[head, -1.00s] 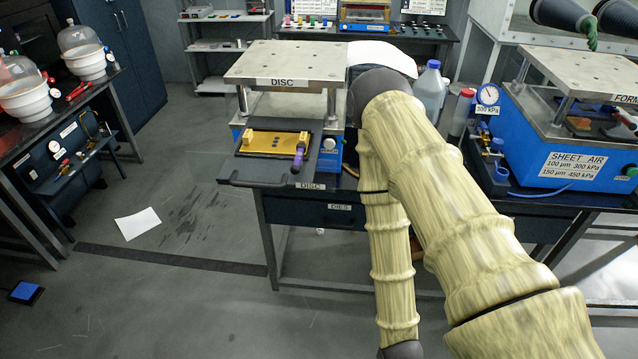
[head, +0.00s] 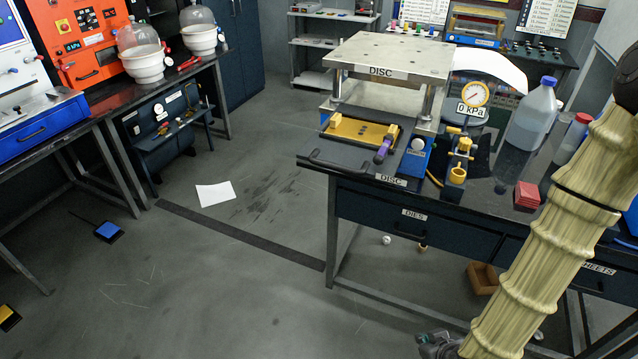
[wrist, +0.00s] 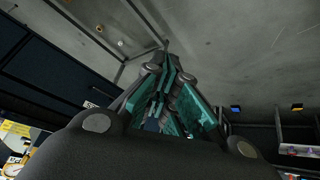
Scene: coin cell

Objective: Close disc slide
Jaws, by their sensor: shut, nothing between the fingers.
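The disc slide (head: 328,161) is a dark flat tray with a bar handle at its front left edge. In the head view it sticks out in front of the press labelled DISC (head: 390,60). A yellow die plate (head: 357,131) with a purple-handled part (head: 383,150) sits on it. My gripper (wrist: 167,72) is shut and empty in the wrist view, pointing over bare floor. In the head view only part of it shows at the bottom edge, low in front of the bench and well apart from the slide.
A gauge reading 0 kPa (head: 475,95), a yellow fitting (head: 457,175), a clear bottle (head: 530,118) and a red block (head: 527,196) stand right of the press. The DIES drawer (head: 412,226) is below. A paper sheet (head: 215,194) lies on open floor at left.

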